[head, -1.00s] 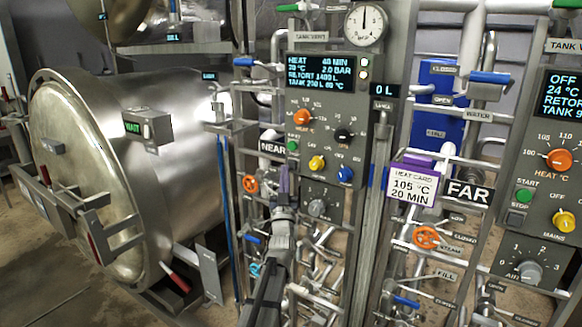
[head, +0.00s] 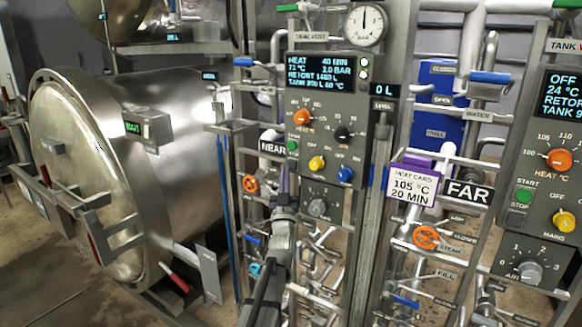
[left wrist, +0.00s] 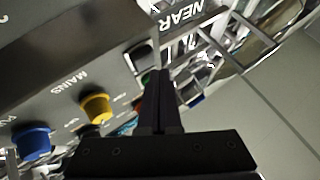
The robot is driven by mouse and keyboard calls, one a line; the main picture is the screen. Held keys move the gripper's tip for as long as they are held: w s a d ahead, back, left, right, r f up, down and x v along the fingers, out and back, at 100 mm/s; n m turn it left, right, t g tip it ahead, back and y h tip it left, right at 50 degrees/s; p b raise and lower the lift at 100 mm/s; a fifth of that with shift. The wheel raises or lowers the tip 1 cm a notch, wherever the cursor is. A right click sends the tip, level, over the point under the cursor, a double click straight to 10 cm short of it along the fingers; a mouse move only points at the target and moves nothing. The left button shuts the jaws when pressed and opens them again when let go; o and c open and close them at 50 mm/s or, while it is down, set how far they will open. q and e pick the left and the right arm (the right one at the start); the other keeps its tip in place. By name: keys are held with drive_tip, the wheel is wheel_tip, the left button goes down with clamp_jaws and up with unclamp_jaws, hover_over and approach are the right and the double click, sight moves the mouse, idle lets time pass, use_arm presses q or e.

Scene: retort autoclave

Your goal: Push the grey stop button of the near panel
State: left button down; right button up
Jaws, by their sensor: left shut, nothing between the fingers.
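The near panel (head: 328,180) is a grey box with a lit display, beside the NEAR sign (head: 272,147). Its green button (head: 292,145) shows in the head view. The grey stop button (left wrist: 141,58) shows in the left wrist view as a dark square in a pale frame, beside the green button (left wrist: 147,77). In the head view I cannot make it out clearly behind my fingertips. My left gripper (head: 284,170) is shut and empty, with its fingertips in front of the panel's lower left edge. In the left wrist view its tips (left wrist: 157,72) overlap the green button's edge, close to the stop button; I cannot tell contact.
The yellow knob (head: 317,163), blue knob (head: 345,174) and orange knob (head: 302,117) are close by on the near panel. Pipes and an orange valve wheel (head: 250,184) stand to its left. The far panel (head: 545,230) is at the right.

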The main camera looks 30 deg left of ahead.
use_arm(q)
drive_tip(key=shift+w, duration=0.2)
drive_tip(key=shift+w, duration=0.25)
drive_tip(key=shift+w, duration=0.65)
idle(1.1)
drive_tip(key=shift+s, duration=1.05)
drive_tip(key=s, duration=0.5)
drive_tip(key=shift+a, duration=0.2)
idle(0.7)
